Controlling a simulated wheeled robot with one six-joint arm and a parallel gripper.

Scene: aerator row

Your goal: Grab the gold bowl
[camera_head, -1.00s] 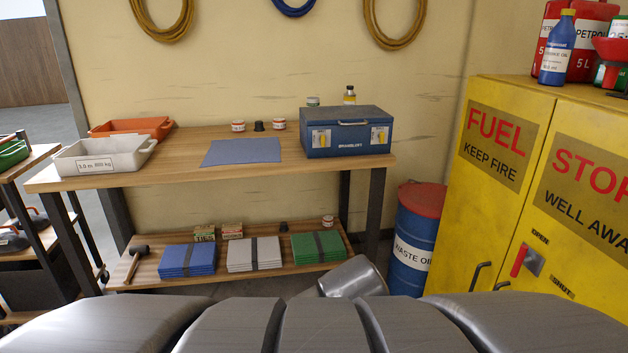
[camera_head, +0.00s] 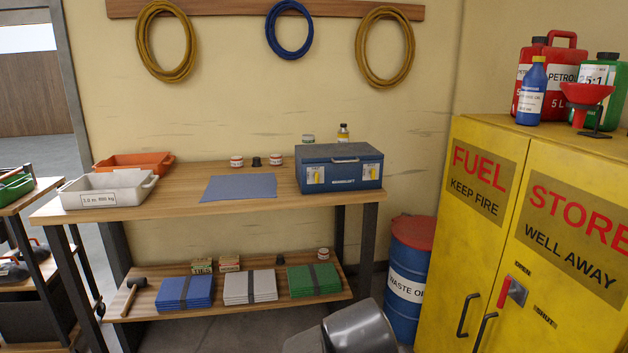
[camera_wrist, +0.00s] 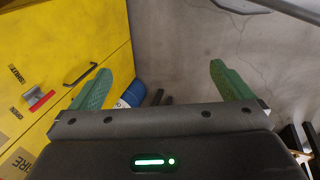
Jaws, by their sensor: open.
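I see no gold bowl in either view. My gripper (camera_wrist: 163,84) shows in the wrist view with its two green fingers spread wide apart. In the head view a grey rounded part of my arm shows at the bottom centre, and my gripper itself is not seen there.
A wooden bench (camera_head: 170,198) holds a white tray (camera_head: 104,199), an orange tray (camera_head: 135,172), a blue mat (camera_head: 239,187) and a blue toolbox (camera_head: 340,176). A waste oil drum (camera_head: 405,303) stands beside the yellow fuel cabinet (camera_head: 459,240), which carries cans and a red funnel (camera_head: 586,93).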

